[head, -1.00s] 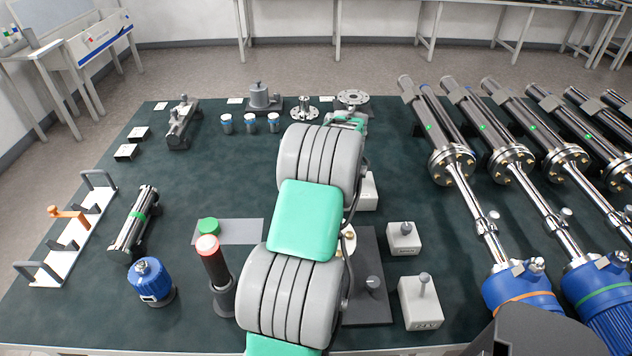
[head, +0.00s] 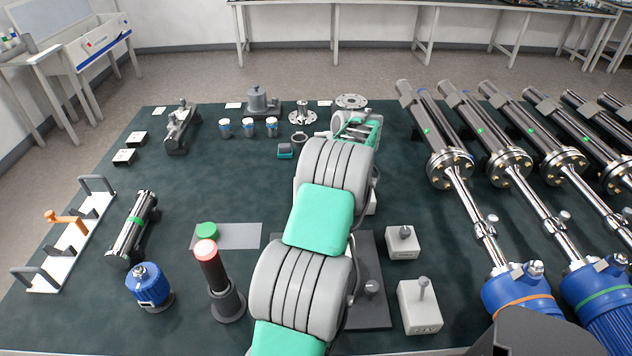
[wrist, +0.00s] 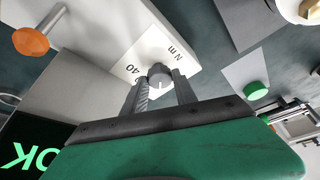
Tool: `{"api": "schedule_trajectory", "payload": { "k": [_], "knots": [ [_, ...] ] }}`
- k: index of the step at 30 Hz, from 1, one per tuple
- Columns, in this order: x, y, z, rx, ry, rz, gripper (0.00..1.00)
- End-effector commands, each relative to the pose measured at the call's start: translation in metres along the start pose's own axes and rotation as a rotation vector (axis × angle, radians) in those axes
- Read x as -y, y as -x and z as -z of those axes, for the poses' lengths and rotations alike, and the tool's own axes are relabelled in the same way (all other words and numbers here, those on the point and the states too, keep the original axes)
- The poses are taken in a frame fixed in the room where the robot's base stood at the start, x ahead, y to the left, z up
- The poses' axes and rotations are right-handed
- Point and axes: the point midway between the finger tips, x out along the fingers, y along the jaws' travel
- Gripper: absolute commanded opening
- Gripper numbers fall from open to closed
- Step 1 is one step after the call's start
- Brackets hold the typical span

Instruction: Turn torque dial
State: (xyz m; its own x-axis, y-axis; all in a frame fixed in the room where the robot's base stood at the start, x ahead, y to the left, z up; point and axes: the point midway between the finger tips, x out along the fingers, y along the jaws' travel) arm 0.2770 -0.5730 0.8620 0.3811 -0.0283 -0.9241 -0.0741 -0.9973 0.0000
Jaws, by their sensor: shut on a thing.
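The torque dial (wrist: 160,76) is a small grey knob with a light pointer line. It sits on a white box (wrist: 138,42) printed "N m" and "40" in the wrist view. My gripper (wrist: 161,90) has a finger on each side of the knob and is shut on it. A dark screen (wrist: 30,150) with green "OK" lettering shows at the lower left of the wrist view. In the head view my arm covers much of the middle of the bench, and the dial and fingertips cannot be made out there.
An orange-ended part (wrist: 30,41) lies near the box in the wrist view. Green disc (head: 206,230), red-topped post (head: 212,270) and blue-capped unit (head: 149,285) stand left of my arm. White blocks (head: 420,312) and long metal cylinders (head: 435,140) stand to the right.

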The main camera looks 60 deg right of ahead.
Motion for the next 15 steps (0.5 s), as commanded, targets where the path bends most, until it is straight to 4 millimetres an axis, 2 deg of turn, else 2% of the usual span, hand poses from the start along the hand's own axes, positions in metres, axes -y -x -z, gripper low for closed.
{"api": "schedule_trajectory", "payload": {
  "k": [6,7,15],
  "knots": [
    [-0.0004,0.0004,-0.0008,0.001,-0.001,-0.001,0.0],
    [-0.0004,0.0004,-0.0008,0.001,-0.001,-0.001,0.36],
    [0.0003,-0.0002,0.0006,0.0,0.0,0.0,0.55]
  ]
}}
